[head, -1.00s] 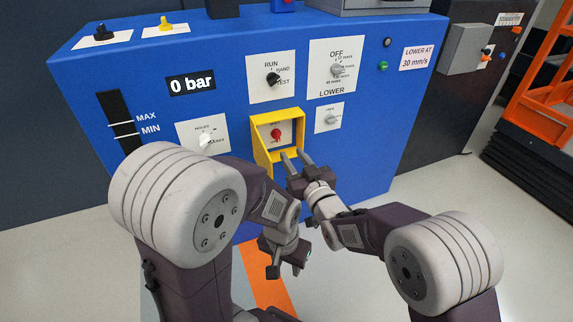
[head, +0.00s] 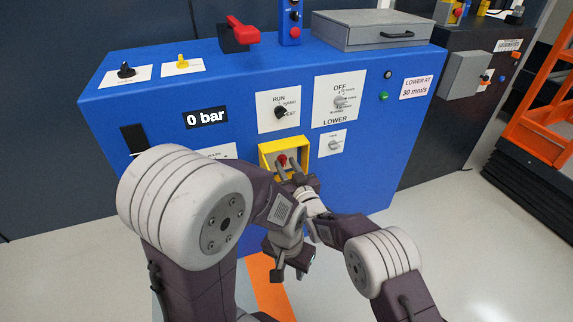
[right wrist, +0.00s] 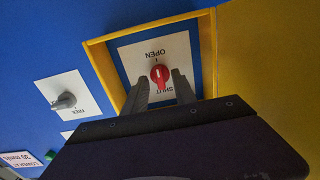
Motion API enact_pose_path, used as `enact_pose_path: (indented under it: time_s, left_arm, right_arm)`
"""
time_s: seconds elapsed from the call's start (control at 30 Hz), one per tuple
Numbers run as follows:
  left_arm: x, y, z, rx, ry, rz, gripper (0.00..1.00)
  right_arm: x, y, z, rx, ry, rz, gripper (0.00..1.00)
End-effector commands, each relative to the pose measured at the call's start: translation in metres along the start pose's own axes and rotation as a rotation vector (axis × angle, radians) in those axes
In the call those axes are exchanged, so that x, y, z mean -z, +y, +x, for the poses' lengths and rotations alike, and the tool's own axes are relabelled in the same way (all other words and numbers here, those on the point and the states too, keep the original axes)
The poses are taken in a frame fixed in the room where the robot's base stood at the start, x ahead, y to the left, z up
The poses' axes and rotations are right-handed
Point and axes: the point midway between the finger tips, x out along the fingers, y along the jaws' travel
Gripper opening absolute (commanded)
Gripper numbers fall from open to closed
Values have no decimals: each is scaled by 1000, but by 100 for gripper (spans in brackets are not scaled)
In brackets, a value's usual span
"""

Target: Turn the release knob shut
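The release knob (right wrist: 160,76) is red with a white mark and sits on a plate lettered OPEN and SHUT. In the right wrist view its white mark lies on the OPEN side. A yellow frame (right wrist: 98,62) surrounds the plate. The knob also shows in the head view (head: 282,159). My right gripper (right wrist: 161,86) is open, with one finger on each side of the knob; contact is not clear. In the head view, my right gripper (head: 288,170) reaches into the yellow frame. My left gripper (head: 290,268) hangs low before the cabinet, open and empty.
The blue cabinet (head: 232,90) carries a grey knob (head: 334,145) close right of the yellow frame, a black RUN selector (head: 280,112) and a LOWER dial (head: 340,102) above. My left arm hides the panel's lower left.

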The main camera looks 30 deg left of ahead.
Motion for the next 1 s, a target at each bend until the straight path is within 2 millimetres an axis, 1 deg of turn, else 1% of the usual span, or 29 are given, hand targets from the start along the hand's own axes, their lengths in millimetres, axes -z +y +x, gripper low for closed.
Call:
enact_pose_path:
  time_s: [0.23, 0.33, 0.37, 0.73, 0.87, 1.0]
  left_arm:
    - [0, 0, 0, 0, 1, 0, 36]
    - [0, 0, 0, 0, 1, 0, 36]
    - [0, 0, 0, 0, 1, 0, 36]
    - [0, 0, -1, 0, 1, 0, 36]
    - [1, 0, -3, 0, 1, 0, 36]
    - [1, 0, -6, 0, 1, 0, 36]
  right_arm:
    - [1, 0, 1, 0, 0, 0, 33]
    - [1, 0, 1, 0, 0, 0, 5]
    - [1, 0, 1, 0, 0, 0, 0]
    - [2, 0, 1, 0, 0, -31, 0]
    - [2, 0, 1, 0, 0, -90, 0]
    - [2, -1, 1, 0, 0, -193, 0]
